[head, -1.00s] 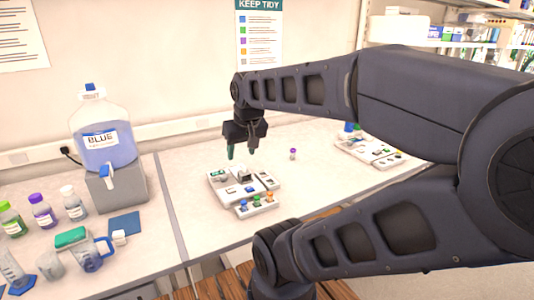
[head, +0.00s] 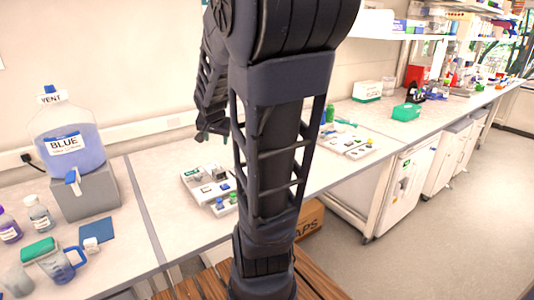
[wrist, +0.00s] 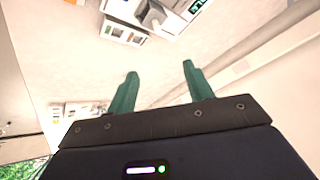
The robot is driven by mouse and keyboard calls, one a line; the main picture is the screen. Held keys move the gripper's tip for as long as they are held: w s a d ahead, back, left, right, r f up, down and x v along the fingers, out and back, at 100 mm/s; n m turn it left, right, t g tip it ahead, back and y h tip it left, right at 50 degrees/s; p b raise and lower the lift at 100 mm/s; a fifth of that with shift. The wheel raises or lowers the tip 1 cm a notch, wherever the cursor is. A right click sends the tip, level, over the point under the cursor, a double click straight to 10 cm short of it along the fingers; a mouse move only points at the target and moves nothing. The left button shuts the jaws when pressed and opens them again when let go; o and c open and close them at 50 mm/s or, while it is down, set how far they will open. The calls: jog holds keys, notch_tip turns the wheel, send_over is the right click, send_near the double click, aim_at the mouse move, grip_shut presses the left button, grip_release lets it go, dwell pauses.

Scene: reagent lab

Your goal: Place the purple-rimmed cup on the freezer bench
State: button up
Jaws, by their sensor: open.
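I see no purple-rimmed cup in either current view; a small purple-topped item on the bench, seen earlier, is now behind my arm or out of view. My gripper shows in the wrist view (wrist: 160,72) with two green fingers spread apart and nothing between them. In the head view it is mostly hidden behind my arm, above the bench near a white tray. Which surface is the freezer bench I cannot tell for sure; a bench top (head: 425,117) runs back to the right above white cabinet-like units (head: 405,185).
The white tray (head: 192,177) with small coloured pieces lies left of my arm. Another white tray (head: 350,146) lies to the right. A green box (head: 406,112) stands on the right bench. A blue-liquid jug (head: 70,148) and bottles stand at left. Floor at right is clear.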

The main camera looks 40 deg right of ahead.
jog(key=w+d+f+m+t, duration=0.4)
jog(key=w+d+f+m, duration=1.05)
jog(key=d, duration=0.35)
jog(key=s+d+m+t+h, duration=0.1)
jog(key=d+m+t+h, duration=0.2)
jog(key=d+m+t, duration=0.85)
jog(key=d+f+m+g, duration=0.1)
jog(key=f, duration=0.1)
jog(key=d+f+m+g, duration=0.1)
jog(key=f+m+g, duration=0.1)
jog(key=d+f+m+g, duration=0.1)
jog(key=f+m, duration=0.1)
jog(key=f, duration=0.1)
jog(key=shift+s+d+g, duration=0.1)
jog(key=shift+d+g, duration=0.15)
jog(key=shift+d, duration=0.05)
jog(key=shift+f, duration=0.25)
jog(key=shift+x, duration=3.75)
jog(key=shift+c, duration=0.3)
